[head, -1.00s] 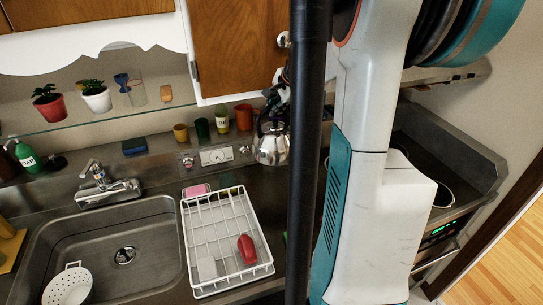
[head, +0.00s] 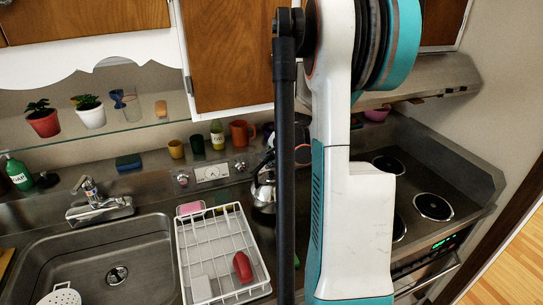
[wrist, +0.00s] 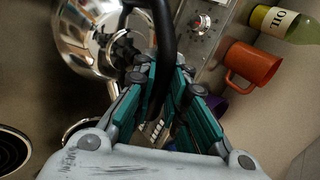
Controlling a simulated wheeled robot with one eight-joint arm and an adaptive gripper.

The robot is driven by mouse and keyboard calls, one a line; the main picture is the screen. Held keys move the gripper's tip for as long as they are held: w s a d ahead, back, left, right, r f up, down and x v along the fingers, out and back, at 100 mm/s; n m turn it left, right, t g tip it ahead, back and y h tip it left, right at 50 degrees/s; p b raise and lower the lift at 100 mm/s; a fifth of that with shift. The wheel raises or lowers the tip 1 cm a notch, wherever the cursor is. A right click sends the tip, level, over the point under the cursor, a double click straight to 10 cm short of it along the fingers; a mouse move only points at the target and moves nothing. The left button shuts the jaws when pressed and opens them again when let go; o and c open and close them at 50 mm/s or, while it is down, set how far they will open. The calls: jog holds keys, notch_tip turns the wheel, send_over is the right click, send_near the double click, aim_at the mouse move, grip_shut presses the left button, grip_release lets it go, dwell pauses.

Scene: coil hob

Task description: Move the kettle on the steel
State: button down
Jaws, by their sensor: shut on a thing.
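The shiny kettle (head: 263,196) stands or hangs just right of the dish rack in the head view, half hidden behind my arm. In the wrist view its round polished body (wrist: 82,40) is at the upper left, and its black handle (wrist: 163,28) runs down between my fingers. My gripper (wrist: 172,88) is shut on this handle. My gripper is mostly hidden in the head view. The steel worktop (head: 150,188) spreads around the sink and toward the hob. I cannot tell whether the kettle's base touches it.
The white dish rack (head: 208,240) with a red item is close to the kettle's left. An orange mug (head: 242,133) and an oil bottle (head: 217,135) stand behind. The coil hob (head: 434,207) is at right. A control panel (head: 212,172) runs along the back.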

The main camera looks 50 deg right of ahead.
aim_at(272, 172)
jog(key=shift+f, duration=1.85)
jog(key=shift+b, duration=0.3)
jog(key=c, duration=1.6)
grip_release()
jog(key=shift+s+a+r, duration=0.1)
jog(key=shift+s+r, duration=0.2)
jog(key=shift+r, duration=0.2)
jog(key=p+v, duration=0.1)
jog(key=v, duration=1)
jog(key=shift+p, duration=0.35)
